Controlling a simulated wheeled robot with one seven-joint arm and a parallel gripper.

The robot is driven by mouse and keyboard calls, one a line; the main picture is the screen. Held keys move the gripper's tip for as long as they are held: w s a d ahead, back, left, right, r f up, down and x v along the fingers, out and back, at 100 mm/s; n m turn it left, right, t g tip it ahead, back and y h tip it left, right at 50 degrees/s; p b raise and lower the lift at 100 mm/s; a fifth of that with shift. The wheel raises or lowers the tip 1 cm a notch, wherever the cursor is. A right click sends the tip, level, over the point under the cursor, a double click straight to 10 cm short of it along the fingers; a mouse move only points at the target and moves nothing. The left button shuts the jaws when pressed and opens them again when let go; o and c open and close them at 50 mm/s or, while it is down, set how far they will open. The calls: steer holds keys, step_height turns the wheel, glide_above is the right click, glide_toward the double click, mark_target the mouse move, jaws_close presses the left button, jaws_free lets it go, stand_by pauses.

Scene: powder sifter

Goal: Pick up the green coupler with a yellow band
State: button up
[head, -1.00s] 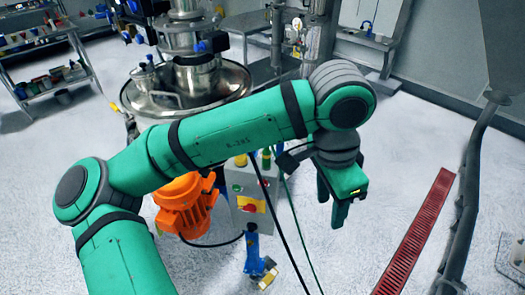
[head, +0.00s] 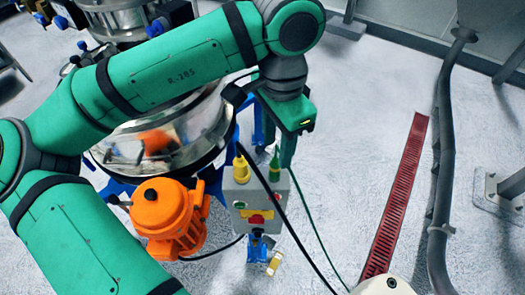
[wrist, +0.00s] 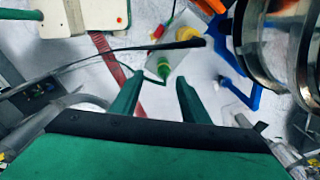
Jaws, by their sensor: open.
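The green coupler with a yellow band (head: 274,166) stands on top of a grey control box (head: 258,215), at the right of its top edge. In the wrist view the green coupler (wrist: 164,69) shows just beyond my fingertips, roughly between them. A yellow coupler (head: 241,168) stands beside it on the box; it also shows in the wrist view (wrist: 162,46). My gripper (wrist: 158,86) is open with nothing between its fingers. In the head view its finger (head: 287,150) hangs just right of the green coupler; the other finger is hard to make out.
An orange motor (head: 165,215) stands left of the box, with the steel sifter vessel (head: 170,130) behind it. Dark and green cables run down past the box. A red floor grate (head: 398,195) and a grey pipe (head: 445,160) lie right; floor between is clear.

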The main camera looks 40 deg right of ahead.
mark_target(274, 160)
steer(key=f, duration=0.4)
steer(key=shift+w+f, duration=0.2)
steer(key=shift+w, duration=0.05)
steer(key=shift+w+d+f, duration=0.1)
steer(key=shift+w+f, duration=0.05)
steer(key=shift+f, duration=3)
steer(key=shift+c, duration=0.7)
jaws_close()
